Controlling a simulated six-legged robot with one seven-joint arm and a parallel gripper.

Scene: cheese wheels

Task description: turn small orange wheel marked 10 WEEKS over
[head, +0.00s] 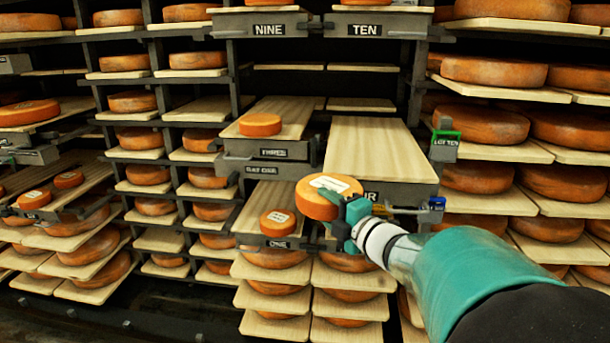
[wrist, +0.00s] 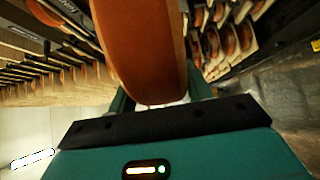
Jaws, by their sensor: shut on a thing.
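An orange cheese wheel (head: 316,200) with a white label on its upper face is held in my gripper (head: 350,215), in front of the boards marked FOUR and ONE. The wheel is tilted, and its label is too small to read, so I cannot tell whether it says 10 WEEKS. In the wrist view the wheel (wrist: 145,50) stands edge-on between the fingers of my gripper (wrist: 160,100). A small orange wheel (head: 278,223) with a pale label lies on the board marked ONE, left of the held wheel.
A wheel with no visible label (head: 260,125) lies on the board marked THREE. The board marked FOUR (head: 378,150) is bare. Racks of larger wheels stand on both sides. Several small wheels lie at far left.

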